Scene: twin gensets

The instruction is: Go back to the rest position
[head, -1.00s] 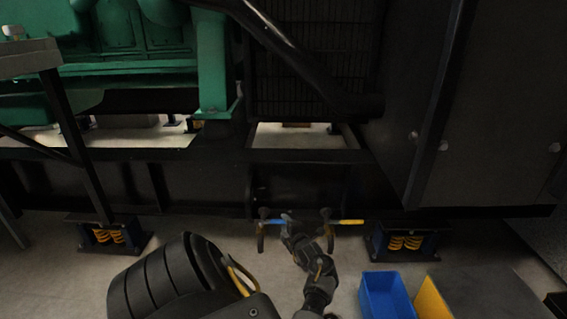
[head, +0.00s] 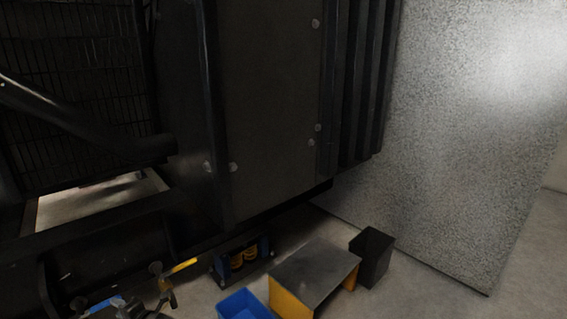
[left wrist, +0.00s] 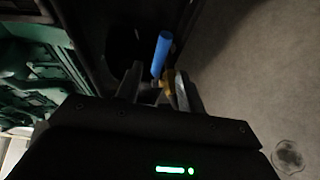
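The blue valve handle (head: 103,304) and the yellow valve handle (head: 183,266) are at the lower left of the head view, below the dark genset frame. My left gripper (head: 138,311) is just inside the bottom edge there, close to the blue handle and partly cut off. In the left wrist view my left gripper (left wrist: 158,92) has its fingers apart. The blue handle (left wrist: 161,55) stands just past the fingertips, with a brass-coloured part (left wrist: 169,80) by them. Whether they touch is unclear. My right gripper is in no view.
The black genset housing (head: 265,110) fills the middle. A blue bin (head: 243,305), a low dark-topped stand (head: 315,272) with yellow sides and a black bin (head: 371,257) stand on the floor. A grey speckled wall panel (head: 460,130) is at right. Floor at lower right is clear.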

